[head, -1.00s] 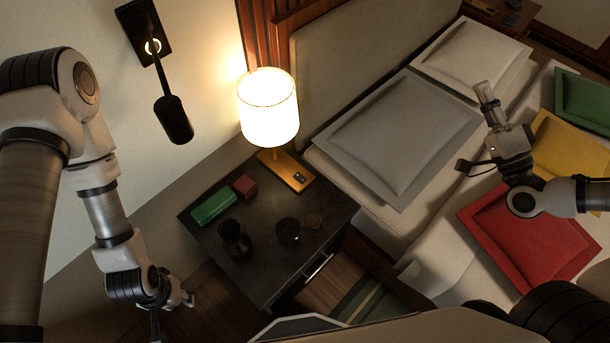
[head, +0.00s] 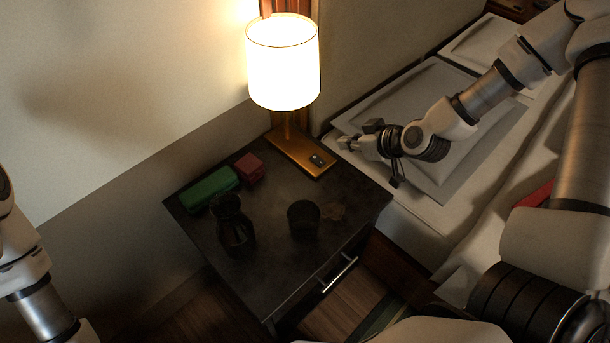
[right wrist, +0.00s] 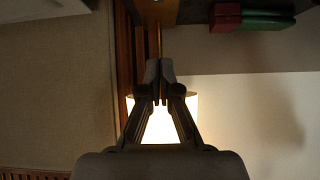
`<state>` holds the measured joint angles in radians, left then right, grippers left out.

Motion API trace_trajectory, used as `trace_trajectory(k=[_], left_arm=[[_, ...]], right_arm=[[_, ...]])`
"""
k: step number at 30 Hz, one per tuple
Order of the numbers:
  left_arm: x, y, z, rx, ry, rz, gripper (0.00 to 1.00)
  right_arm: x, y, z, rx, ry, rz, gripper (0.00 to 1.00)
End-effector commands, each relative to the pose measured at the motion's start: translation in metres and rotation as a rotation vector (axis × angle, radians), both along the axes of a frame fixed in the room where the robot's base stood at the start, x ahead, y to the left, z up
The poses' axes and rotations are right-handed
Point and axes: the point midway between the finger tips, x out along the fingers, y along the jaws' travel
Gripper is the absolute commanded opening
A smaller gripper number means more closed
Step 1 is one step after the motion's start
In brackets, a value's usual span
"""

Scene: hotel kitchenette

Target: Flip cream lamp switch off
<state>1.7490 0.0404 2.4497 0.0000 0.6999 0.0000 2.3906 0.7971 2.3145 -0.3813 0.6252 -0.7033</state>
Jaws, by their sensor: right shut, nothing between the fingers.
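The cream lamp (head: 283,62) is lit and stands at the back of the dark nightstand. Its switch (head: 319,160) is a small dark rocker on the brass base (head: 296,151); its position is too small to tell. My right gripper (head: 343,143) is shut and empty, just right of the base and apart from it. In the right wrist view the closed fingers (right wrist: 159,82) stand in front of the glowing shade (right wrist: 188,108), with the base (right wrist: 160,8) at the top edge. My left arm shows at the left edge, its gripper out of frame.
The nightstand (head: 270,262) holds a green box (head: 208,189), a red box (head: 249,168), a dark carafe (head: 233,225) and a dark cup (head: 303,220). The bed with a grey pillow (head: 440,170) lies to the right. Bare wall is behind.

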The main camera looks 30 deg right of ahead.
Motion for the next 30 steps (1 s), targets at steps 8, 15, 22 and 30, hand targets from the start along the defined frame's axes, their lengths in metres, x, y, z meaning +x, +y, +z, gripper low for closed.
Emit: trace_trajectory(k=[8, 15, 22, 30], left_arm=[[0.0, 0.0, -0.019, 0.0, -0.001, -0.001, 0.4], [0.0, 0.0, -0.019, 0.0, -0.001, -0.001, 0.4], [0.0, 0.0, -0.038, 0.0, -0.001, 0.0, 0.4], [0.0, 0.0, -0.054, 0.0, -0.001, 0.0, 0.4]], right_arm=[[0.003, 0.002, -0.014, -0.012, -0.01, 0.01, 0.0], [0.004, 0.002, -0.015, -0.012, -0.01, 0.01, 0.0], [0.024, 0.01, -0.037, -0.018, -0.01, 0.015, 0.0], [0.068, 0.025, -0.072, -0.017, -0.009, 0.015, 0.0]])
